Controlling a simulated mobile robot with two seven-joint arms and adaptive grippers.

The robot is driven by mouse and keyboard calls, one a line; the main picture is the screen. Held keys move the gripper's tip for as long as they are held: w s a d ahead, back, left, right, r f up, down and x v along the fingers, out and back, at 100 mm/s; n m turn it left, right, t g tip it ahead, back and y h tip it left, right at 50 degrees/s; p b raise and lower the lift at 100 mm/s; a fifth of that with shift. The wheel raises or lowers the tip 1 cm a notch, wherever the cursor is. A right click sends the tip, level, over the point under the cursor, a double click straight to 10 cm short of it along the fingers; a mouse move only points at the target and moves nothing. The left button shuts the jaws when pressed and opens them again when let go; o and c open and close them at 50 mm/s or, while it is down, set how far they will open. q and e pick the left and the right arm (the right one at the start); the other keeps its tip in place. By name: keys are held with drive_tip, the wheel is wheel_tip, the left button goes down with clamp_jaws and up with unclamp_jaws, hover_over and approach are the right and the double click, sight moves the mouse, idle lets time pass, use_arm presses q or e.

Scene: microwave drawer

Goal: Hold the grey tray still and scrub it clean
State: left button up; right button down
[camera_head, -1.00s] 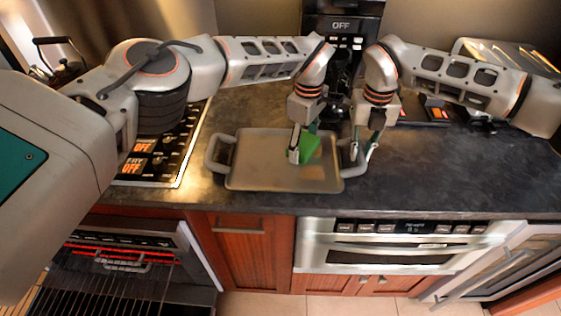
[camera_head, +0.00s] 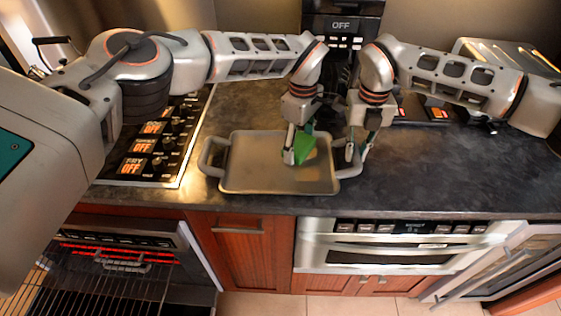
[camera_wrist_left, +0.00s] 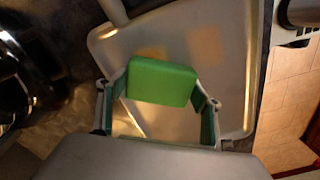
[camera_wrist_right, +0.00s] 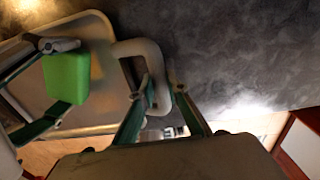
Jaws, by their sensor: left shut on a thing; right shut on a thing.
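The grey tray (camera_head: 262,178) lies flat on the dark counter, with a looped handle at each short end. My right gripper (camera_head: 358,155) is shut on the tray's right handle (camera_wrist_right: 160,75), seen between its fingers in the right wrist view. My left gripper (camera_head: 296,155) is shut on a green sponge (camera_head: 306,148) and holds it over the right half of the tray. The sponge (camera_wrist_left: 162,82) sits between both fingers in the left wrist view. Tan stains (camera_wrist_left: 205,55) show on the tray near it. Whether the sponge touches the tray is hard to tell.
A stove control panel (camera_head: 155,150) lies left of the tray. A black appliance marked OFF (camera_head: 341,25) stands at the back. The counter (camera_head: 440,180) is clear to the right. Below its front edge are an oven (camera_head: 400,246) and wooden cabinets (camera_head: 240,255).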

sight(270, 152)
use_arm(q)
drive_tip(key=shift+s+a+r, duration=0.1)
drive_tip(key=shift+a+r, duration=0.1)
drive_tip(key=shift+a, duration=0.4)
drive_tip(key=shift+d+f, duration=0.25)
drive_tip(key=shift+d, duration=0.6)
drive_tip(key=shift+s+d+f, duration=0.15)
drive_tip(key=shift+d+f, duration=0.05)
drive_tip(key=shift+d, duration=0.5)
drive_tip(key=shift+s+d+f, duration=0.1)
drive_tip(key=shift+d+f, duration=0.05)
drive_tip(key=shift+d, duration=0.5)
drive_tip(key=shift+w+a+r, duration=0.1)
drive_tip(key=shift+w+a, duration=0.05)
drive_tip(key=shift+a, duration=2.6)
drive_tip(key=shift+w+a+r, duration=0.1)
drive_tip(key=shift+a+r, duration=0.05)
drive_tip(key=shift+a, duration=0.6)
drive_tip(key=shift+w+a+r, duration=0.1)
drive_tip(key=shift+a, duration=0.65)
drive_tip(key=shift+s+a+f, duration=0.1)
drive_tip(key=shift+a, duration=1.15)
drive_tip(key=shift+a, duration=0.1)
